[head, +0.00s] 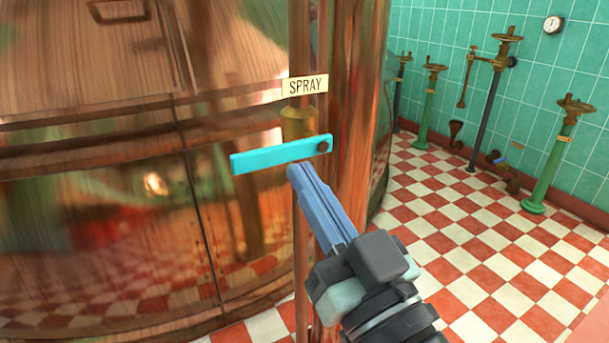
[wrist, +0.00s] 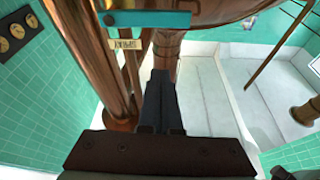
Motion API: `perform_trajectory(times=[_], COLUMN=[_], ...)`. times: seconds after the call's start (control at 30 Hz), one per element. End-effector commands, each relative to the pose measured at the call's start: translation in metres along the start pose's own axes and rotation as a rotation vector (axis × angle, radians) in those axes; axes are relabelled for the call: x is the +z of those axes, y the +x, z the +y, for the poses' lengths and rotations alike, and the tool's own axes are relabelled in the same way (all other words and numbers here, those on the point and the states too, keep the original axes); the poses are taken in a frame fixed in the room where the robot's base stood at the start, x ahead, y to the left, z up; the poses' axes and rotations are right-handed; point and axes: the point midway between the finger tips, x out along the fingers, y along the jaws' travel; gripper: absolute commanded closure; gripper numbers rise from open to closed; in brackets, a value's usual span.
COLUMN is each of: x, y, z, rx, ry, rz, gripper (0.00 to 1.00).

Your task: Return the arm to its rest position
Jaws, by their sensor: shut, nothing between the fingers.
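My gripper (head: 297,172) is shut and empty, its blue-grey fingers pointing up and left. Its tips are just below the cyan lever (head: 270,157) in the head view; whether they touch it I cannot tell. The lever lies nearly level, its right end pivoting on a brass valve body on a copper pipe, under a label reading SPRAY (head: 305,86). In the wrist view the shut fingers (wrist: 162,78) show in the middle, with the cyan lever (wrist: 150,19) and the pipe beyond them.
A large copper kettle (head: 90,210) fills the left of the head view, close to the gripper. Green and dark valve stands (head: 550,160) stand by the tiled wall at right. The red and white checkered floor (head: 450,230) between is open.

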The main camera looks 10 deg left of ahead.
Motion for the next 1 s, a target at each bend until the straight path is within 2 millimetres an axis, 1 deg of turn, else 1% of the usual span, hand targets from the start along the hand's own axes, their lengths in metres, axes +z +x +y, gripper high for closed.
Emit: perform_trajectory(times=[0.1, 0.17, 0.27, 0.37, 0.47, 0.5, 0.53, 0.57, 0.6, 0.67, 0.7, 0.77, 0.8, 0.87, 0.9, 1.0], x=[0.0, -0.004, -0.021, -0.057, -0.106, -0.128, -0.144, -0.16, -0.181, -0.212, -0.232, -0.262, -0.281, -0.309, -0.321, -0.345], y=[0.0, 0.002, 0.011, 0.026, 0.039, 0.042, 0.044, 0.045, 0.045, 0.043, 0.041, 0.036, 0.032, 0.025, 0.031, 0.04], z=[0.0, 0.0, 0.0, 0.001, -0.001, -0.002, -0.003, -0.004, -0.007, -0.011, -0.015, -0.021, -0.026, -0.034, -0.032, -0.033], rx=[0.0, 0.005, 0.035, 0.099, 0.185, 0.222, 0.248, 0.274, 0.306, 0.352, 0.381, 0.422, 0.448, 0.485, 0.487, 0.488], ry=[0.0, -0.006, -0.042, -0.111, -0.193, -0.224, -0.246, -0.267, -0.291, -0.327, -0.348, -0.376, -0.392, -0.416, -0.413, -0.413], rz=[0.0, 0.001, 0.008, 0.036, 0.096, 0.13, 0.155, 0.184, 0.223, 0.285, 0.327, 0.394, 0.438, 0.508, 0.497, 0.491], gripper=[1.0, 1.0, 1.0, 1.0, 1.0, 1.0, 1.0, 1.0, 1.0, 1.0, 1.0, 1.0, 1.0, 1.0, 1.0, 1.0])
